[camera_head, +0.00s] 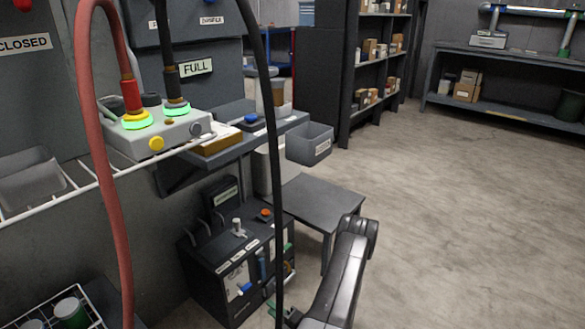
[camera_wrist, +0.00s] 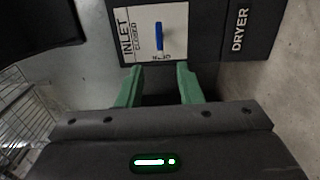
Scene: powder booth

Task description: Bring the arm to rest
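My gripper (camera_wrist: 158,84) shows in the wrist view with its two green fingers apart and nothing between them. In the head view my gripper (camera_head: 284,312) is partly hidden by my arm and a dark hose, low beside the dark dryer box (camera_head: 215,290). In the wrist view the dryer (camera_wrist: 210,35) has a white panel marked INLET and CLOSED. A blue lever (camera_wrist: 158,38) on that panel stands a little beyond my fingertips, apart from them.
A red hose (camera_head: 106,160) and a dark hose (camera_head: 274,150) hang in front. A low grey table (camera_head: 318,203) stands just behind the dryer. A wire rack (camera_head: 92,312) is at lower left. The floor (camera_head: 470,210) at right is clear, up to a back bench (camera_head: 510,112).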

